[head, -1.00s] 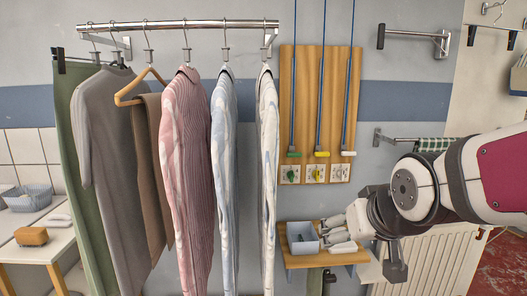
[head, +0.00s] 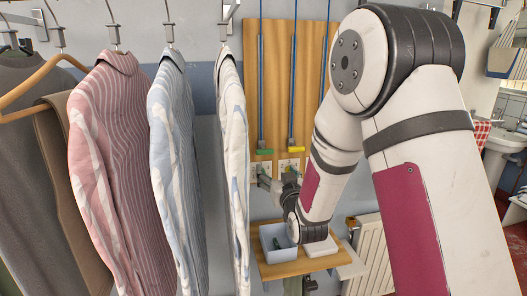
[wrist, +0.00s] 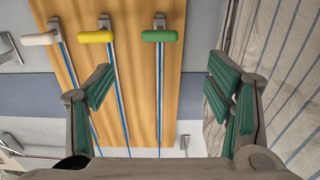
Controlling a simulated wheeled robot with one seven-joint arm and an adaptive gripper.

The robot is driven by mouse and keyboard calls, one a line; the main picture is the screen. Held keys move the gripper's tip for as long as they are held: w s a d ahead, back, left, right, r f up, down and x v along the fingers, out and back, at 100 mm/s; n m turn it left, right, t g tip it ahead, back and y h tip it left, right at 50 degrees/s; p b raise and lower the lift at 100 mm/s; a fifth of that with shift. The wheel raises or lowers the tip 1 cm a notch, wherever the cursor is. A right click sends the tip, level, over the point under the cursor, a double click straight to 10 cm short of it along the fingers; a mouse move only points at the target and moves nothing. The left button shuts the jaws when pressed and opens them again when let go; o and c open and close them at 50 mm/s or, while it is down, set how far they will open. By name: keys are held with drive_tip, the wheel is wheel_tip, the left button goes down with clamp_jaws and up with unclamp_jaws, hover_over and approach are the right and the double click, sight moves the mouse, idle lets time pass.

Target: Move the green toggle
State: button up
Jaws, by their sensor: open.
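The green toggle (head: 264,151) is a short green crossbar handle at the end of a blue rod on the wooden board (head: 273,50). In the wrist view the green toggle (wrist: 160,35) shows at the top, horizontally between my fingers and apart from them. My gripper (wrist: 160,92) is open and empty, with green-padded fingers left and right. In the head view my gripper (head: 278,184) is low in front of the board, below the green toggle, partly hidden by my arm. The yellow toggle (head: 296,149) is to the right of the green one.
The white toggle (wrist: 40,39) shows in the wrist view. A striped blue shirt (head: 178,160) and a pale shirt (head: 233,150) hang close left of the board; cloth also fills the wrist view's right side (wrist: 285,70). Below is a wooden shelf (head: 285,270) with a grey bin (head: 268,240).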

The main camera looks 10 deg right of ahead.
sight(266, 153)
drive_tip(key=w, duration=1.3)
drive_tip(key=shift+w, duration=0.3)
